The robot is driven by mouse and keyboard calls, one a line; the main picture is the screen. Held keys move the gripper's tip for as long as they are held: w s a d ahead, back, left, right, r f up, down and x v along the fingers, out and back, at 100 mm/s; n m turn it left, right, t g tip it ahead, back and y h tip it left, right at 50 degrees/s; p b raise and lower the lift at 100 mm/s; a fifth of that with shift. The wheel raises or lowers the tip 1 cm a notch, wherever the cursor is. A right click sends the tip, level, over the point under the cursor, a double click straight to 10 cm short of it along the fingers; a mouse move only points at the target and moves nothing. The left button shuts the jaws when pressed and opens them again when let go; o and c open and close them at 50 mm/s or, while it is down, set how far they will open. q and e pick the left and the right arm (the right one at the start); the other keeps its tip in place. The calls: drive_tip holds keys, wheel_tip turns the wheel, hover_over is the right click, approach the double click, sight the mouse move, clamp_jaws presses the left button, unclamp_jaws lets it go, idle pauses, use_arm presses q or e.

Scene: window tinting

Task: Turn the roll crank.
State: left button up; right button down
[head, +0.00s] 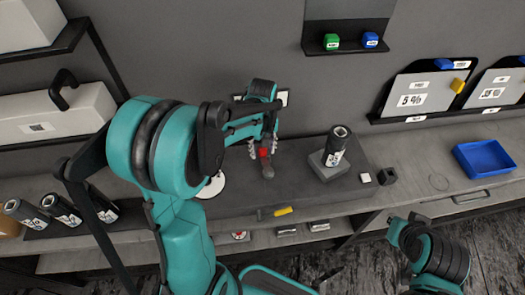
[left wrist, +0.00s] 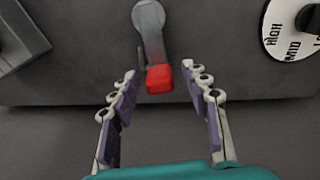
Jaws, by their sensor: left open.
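The roll crank (head: 267,167) is a grey arm with a red knob (head: 264,152), on the dark bench below my left gripper (head: 264,147). In the left wrist view the grey crank arm (left wrist: 150,38) runs down to the red knob (left wrist: 160,79). My left gripper (left wrist: 160,92) is open there, with the knob centred between its fingertips and no visible contact. My right arm shows at the lower right in the head view, and its fingertips cannot be made out clearly. A dark roll (head: 336,143) stands upright in a grey block right of the crank.
A round white dial (head: 212,186) lies left of the crank, partly behind my arm. A yellow-handled tool (head: 282,211) is at the bench's front edge. A blue tray (head: 484,160) sits at the right.

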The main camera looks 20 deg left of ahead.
use_arm(q)
drive_tip(key=shift+f, duration=0.2)
clamp_jaws()
drive_tip(key=shift+w+d+m, duration=0.1)
drive_tip(key=shift+m, duration=0.2)
